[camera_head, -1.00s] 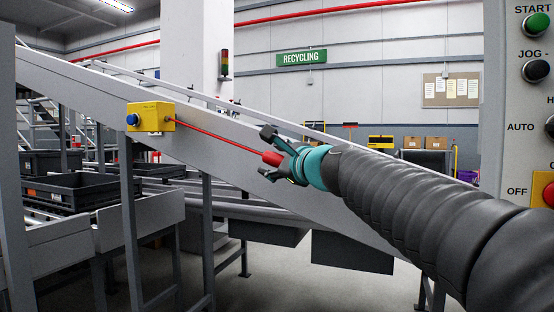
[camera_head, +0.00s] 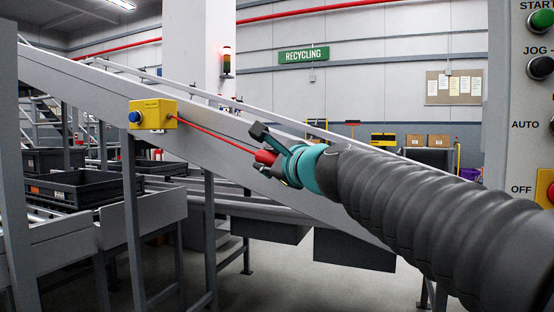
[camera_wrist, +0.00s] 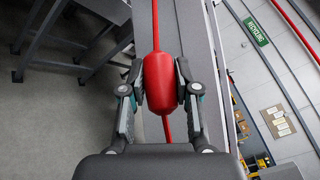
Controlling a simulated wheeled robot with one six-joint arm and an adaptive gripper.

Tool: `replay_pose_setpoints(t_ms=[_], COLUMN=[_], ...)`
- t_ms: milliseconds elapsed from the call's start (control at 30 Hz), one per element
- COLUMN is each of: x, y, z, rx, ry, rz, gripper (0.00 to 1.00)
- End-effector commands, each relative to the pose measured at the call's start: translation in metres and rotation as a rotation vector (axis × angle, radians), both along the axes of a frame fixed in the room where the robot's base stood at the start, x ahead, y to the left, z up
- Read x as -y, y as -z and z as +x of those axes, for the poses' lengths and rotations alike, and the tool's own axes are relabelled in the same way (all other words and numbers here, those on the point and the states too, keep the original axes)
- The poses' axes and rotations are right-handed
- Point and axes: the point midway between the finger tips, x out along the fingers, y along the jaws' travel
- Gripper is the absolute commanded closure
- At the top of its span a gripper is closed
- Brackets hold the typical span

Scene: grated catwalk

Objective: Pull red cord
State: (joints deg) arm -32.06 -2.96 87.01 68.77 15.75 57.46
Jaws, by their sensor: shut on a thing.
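The red cord (camera_head: 215,135) runs from a yellow box (camera_head: 153,114) with a blue button, along the side of the sloping conveyor, to a red handle (camera_head: 265,157). My gripper (camera_head: 260,151) is at the cord's right end, with its fingers above and below the handle. In the wrist view the thick red handle (camera_wrist: 160,82) sits between the two fingers of my gripper (camera_wrist: 160,88), which are shut on it. The cord (camera_wrist: 155,25) leaves the handle's far end, and a short red piece shows at its near end.
The sloping grey conveyor (camera_head: 95,80) crosses behind the cord. Black crates (camera_head: 80,187) stand on rollers at the left. A control panel (camera_head: 525,100) with buttons fills the right edge. A stack light (camera_head: 227,62) stands on the pillar, its top red lamp glowing.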

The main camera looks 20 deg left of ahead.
Motion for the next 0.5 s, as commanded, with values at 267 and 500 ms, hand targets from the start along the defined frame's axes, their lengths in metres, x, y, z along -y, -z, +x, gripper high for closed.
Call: replay_pose_setpoints(t_ms=[267, 500], x=[-0.0018, -0.0012], y=[0.0017, 0.0019], z=[-0.0031, -0.0021], rx=[-0.003, -0.003], ry=[-0.009, -0.007], rz=[-0.002, -0.002], gripper=[0.67, 0.42])
